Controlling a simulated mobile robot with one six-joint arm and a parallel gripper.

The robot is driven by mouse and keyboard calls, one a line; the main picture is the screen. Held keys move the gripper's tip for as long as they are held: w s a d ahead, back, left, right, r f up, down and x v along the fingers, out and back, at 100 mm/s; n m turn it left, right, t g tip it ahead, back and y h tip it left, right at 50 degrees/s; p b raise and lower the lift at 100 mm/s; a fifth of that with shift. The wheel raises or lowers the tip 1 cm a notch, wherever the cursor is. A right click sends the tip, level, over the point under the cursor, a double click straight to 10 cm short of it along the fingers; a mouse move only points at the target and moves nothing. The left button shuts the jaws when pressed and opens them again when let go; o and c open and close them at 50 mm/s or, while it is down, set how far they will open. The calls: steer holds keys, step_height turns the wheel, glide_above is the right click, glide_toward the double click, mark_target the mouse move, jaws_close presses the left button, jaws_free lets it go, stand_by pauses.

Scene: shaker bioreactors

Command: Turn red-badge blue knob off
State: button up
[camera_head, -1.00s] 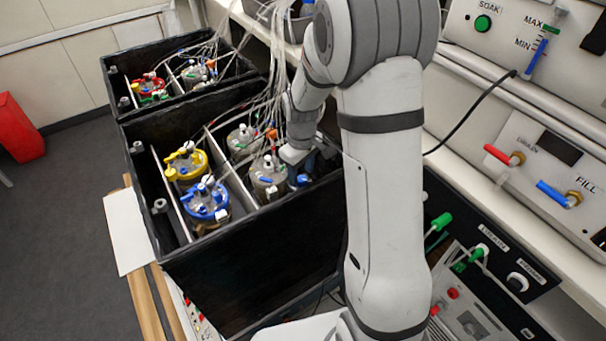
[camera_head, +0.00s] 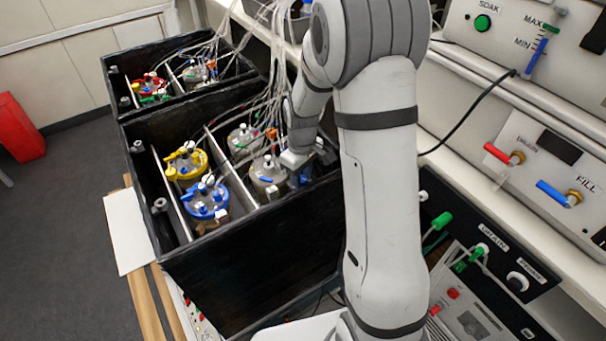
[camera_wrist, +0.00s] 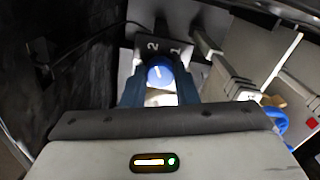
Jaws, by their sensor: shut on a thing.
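The line tilts slightly up-left, towards the 2. My gripper (camera_wrist: 160,88) has a dark blue finger on each side of the knob and is shut on it. In the head view my gripper (camera_head: 318,160) is down inside the right end of the near black box (camera_head: 255,265); its fingertips and the knob are hard to make out there. A small red mark (camera_wrist: 312,122) shows at the wrist view's right edge; I cannot tell whether it belongs to this knob.
The near box holds several vessels, including yellow-topped (camera_head: 187,163) and blue-topped (camera_head: 206,200) ones. Many tubes (camera_head: 265,85) hang close to my wrist. Grey blocks (camera_wrist: 235,50) stand right of the knob, and a dark wall (camera_wrist: 85,70) is on its left.

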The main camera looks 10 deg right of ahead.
stand_by(0.3)
steer(key=m, duration=0.5)
steer(key=shift+m, duration=0.4)
steer(key=m, duration=0.6)
steer(key=shift+b, duration=0.3)
steer(key=m, duration=0.6)
steer(key=shift+m, duration=0.3)
steer(key=m, duration=0.5)
steer(key=shift+m, duration=0.4)
steer(key=o, duration=1)
